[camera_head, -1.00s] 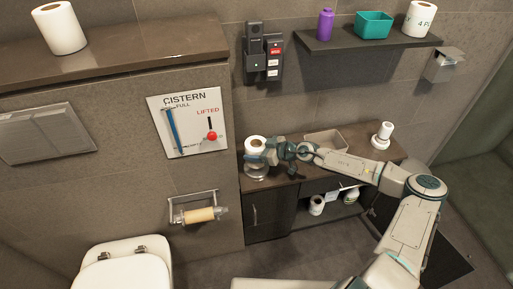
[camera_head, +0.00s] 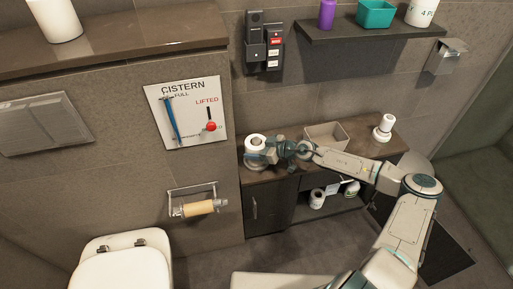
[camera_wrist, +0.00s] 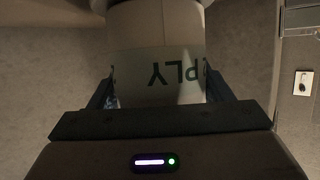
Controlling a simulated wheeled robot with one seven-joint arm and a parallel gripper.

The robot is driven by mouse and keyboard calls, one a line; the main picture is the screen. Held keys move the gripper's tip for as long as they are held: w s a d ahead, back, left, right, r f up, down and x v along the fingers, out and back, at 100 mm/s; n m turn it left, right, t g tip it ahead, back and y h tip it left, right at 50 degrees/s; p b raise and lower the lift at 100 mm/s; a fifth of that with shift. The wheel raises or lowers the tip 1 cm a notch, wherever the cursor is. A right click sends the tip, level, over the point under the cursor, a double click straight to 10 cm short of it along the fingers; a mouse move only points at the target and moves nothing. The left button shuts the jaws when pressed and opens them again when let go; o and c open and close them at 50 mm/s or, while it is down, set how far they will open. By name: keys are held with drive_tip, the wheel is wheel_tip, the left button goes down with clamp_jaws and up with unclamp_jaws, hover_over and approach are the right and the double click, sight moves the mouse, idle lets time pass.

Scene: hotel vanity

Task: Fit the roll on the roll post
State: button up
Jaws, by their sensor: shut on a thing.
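A white toilet roll (camera_head: 255,144) is at the left end of the wooden counter, with its hole facing up. My gripper (camera_head: 268,151) is shut on it from the right. In the wrist view the roll's band with "PLY" printing (camera_wrist: 160,78) shows between the two fingers (camera_wrist: 160,98). A round, shiny base (camera_head: 256,166), which looks like the foot of the roll post, shows just under the roll. The post's shaft is not visible, so I cannot tell whether it is inside the roll or whether the roll touches the base.
A beige open bin (camera_head: 325,136) and a white stacked item (camera_head: 384,128) stand on the counter (camera_head: 290,178) to the right. A wall holder (camera_head: 197,203) carries a bare cardboard tube. A shelf (camera_head: 365,37) hangs above. More rolls (camera_head: 317,198) sit below the counter.

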drive_tip(key=o, duration=1.1)
drive_tip(key=v, duration=1.3)
drive_tip(key=shift+d+r, duration=0.2)
drive_tip(key=shift+d, duration=0.15)
